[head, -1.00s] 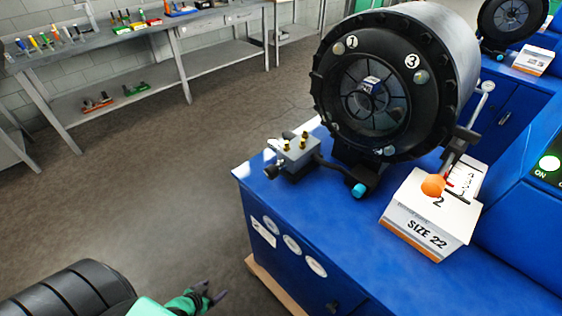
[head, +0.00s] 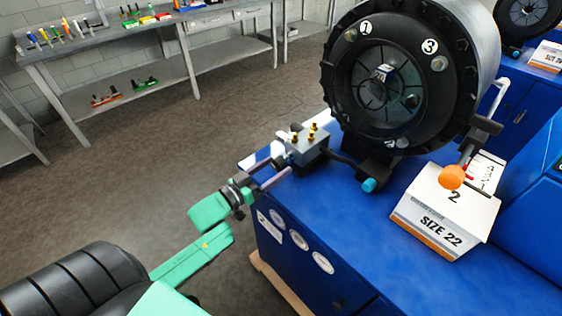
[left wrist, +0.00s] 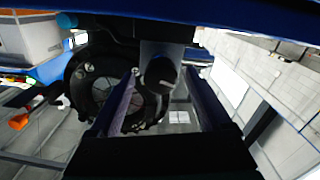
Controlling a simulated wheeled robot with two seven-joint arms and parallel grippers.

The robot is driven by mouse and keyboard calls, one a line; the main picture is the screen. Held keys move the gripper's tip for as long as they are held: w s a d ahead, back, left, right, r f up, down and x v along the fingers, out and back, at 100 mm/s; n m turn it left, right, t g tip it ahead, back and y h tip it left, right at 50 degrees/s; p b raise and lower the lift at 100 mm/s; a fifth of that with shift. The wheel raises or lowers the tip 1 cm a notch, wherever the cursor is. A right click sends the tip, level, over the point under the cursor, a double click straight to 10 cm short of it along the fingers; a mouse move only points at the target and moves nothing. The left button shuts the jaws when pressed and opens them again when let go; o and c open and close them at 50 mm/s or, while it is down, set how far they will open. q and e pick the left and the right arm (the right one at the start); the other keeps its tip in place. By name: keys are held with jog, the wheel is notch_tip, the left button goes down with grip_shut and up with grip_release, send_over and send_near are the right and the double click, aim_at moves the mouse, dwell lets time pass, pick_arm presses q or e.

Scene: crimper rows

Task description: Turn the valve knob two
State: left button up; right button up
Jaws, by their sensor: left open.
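The valve knob is a small dark round knob on the front of a grey valve block (head: 308,152) with brass fittings, at the left corner of the blue bench. In the left wrist view the knob (left wrist: 160,73) sits centred between my two finger tips. My left gripper (head: 284,166) is open, its fingers on either side of the knob; it also shows in the left wrist view (left wrist: 160,92). I cannot tell whether a finger touches the knob. In the head view the fingers partly hide it. My right gripper is not in view.
The black round crimper head (head: 395,85) stands behind the valve block. A white box marked 2 and SIZE 22 (head: 445,215) and an orange ball (head: 452,176) are to the right. A grey workbench (head: 140,40) with tools stands at the far left. The floor between is clear.

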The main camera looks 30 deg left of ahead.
pick_arm(q)
jog(key=shift+x, duration=1.45)
grip_shut()
jog(key=shift+m, duration=0.4)
jog(key=m, duration=0.2)
jog(key=shift+m+p, duration=0.3)
jog(key=m, duration=0.3)
jog(key=shift+f+m, duration=0.1)
jog(key=shift+m, duration=0.3)
jog(key=m, duration=0.3)
jog(key=shift+b, duration=0.3)
jog(key=shift+m+b, duration=0.5)
jog(key=shift+m, duration=1.7)
